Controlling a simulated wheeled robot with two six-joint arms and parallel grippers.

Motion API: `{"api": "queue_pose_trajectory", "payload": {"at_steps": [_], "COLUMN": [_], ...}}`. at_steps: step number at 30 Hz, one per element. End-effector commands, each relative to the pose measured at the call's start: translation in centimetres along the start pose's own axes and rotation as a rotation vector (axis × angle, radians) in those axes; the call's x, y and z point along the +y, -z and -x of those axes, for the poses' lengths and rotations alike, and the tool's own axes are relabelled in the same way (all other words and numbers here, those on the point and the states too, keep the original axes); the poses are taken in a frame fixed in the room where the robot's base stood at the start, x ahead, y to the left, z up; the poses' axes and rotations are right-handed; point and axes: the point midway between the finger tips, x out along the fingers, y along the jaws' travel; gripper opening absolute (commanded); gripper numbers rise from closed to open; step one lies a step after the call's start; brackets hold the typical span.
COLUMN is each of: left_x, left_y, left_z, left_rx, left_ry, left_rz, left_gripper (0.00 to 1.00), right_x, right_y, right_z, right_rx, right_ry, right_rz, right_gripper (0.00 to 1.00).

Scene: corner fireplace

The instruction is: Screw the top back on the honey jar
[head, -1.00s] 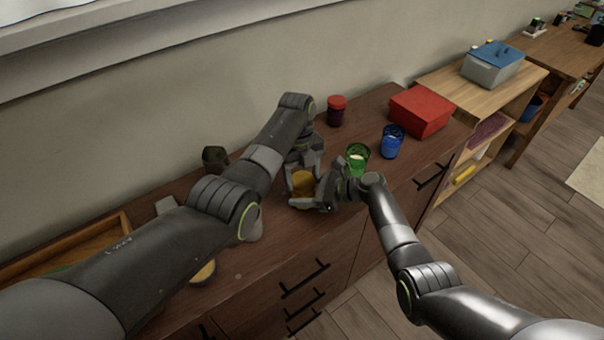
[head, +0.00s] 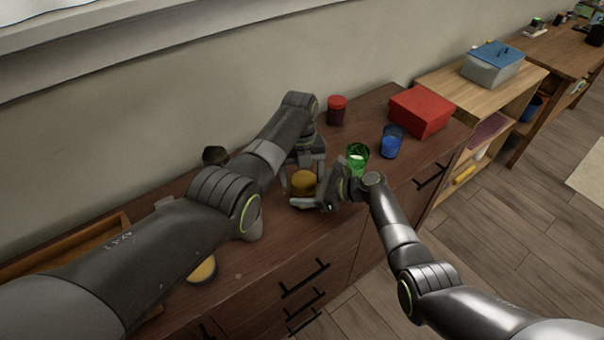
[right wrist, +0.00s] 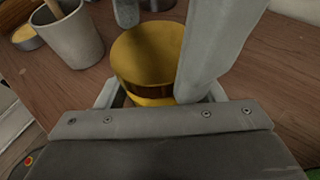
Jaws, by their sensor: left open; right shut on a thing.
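The honey jar (head: 303,186) stands on the brown cabinet top, with its round golden lid (right wrist: 147,48) on top in the right wrist view. A brown amber band (right wrist: 152,90) shows below the lid. Whether the lid is fully seated I cannot tell. My right gripper (head: 322,200) is shut on the jar from the right and front; its fingertips flank the jar low down in the right wrist view (right wrist: 160,98). My left gripper (head: 303,168) is open, pointing down with its fingers around the top of the jar. The left forearm and wrist hide part of the cabinet.
A green glass (head: 357,158) stands close behind my right wrist. A blue glass (head: 392,141), a red box (head: 421,110) and a red-lidded jar (head: 337,111) stand farther back. A grey cup (right wrist: 70,34) and a round yellow-topped item (right wrist: 27,37) are to the left.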

Motion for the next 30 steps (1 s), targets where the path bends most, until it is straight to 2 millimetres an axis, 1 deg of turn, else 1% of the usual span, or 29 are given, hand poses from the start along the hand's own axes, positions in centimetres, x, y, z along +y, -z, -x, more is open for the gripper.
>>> {"api": "queue_pose_trajectory", "payload": {"at_steps": [1,8,11,15,19,22,28,29,30], "left_x": [-0.5,-0.7,-0.8,-0.8,-0.6,-0.5,-0.3,-0.3,-0.3], "left_y": [0.1,0.2,0.3,0.6,0.7,0.7,0.7,0.7,0.7], "left_z": [0.1,0.1,1.1,3.2,4.3,4.6,4.5,4.5,4.5], "left_rx": [-0.002,-0.003,-0.005,-0.007,-0.003,-0.002,-0.001,-0.001,-0.001], "left_ry": [0.010,0.014,0.016,0.018,0.012,0.010,0.007,0.007,0.007], "left_rz": [-0.005,-0.006,-0.008,-0.011,-0.008,-0.006,-0.003,-0.003,0.000], "left_gripper": [0.83,0.83,0.83,0.83,0.83,0.83,0.83,0.80,0.80], "right_x": [0.4,0.5,0.5,0.5,0.4,0.4,0.3,0.2,0.2], "right_y": [-0.1,-0.2,-0.2,-0.1,0.0,0.0,0.0,0.0,0.0], "right_z": [-0.3,-0.5,-0.5,-0.5,-0.4,-0.3,-0.2,-0.2,-0.2], "right_rx": [-0.004,-0.005,-0.005,-0.004,-0.003,-0.002,-0.002,-0.002,-0.002], "right_ry": [-0.009,-0.012,-0.013,-0.012,-0.010,-0.009,-0.006,-0.006,-0.006], "right_rz": [0.001,0.001,0.000,-0.002,-0.003,-0.002,-0.001,-0.001,-0.001], "right_gripper": [0.00,0.00,0.00,0.00,0.00,0.00,0.00,0.00,0.00]}}
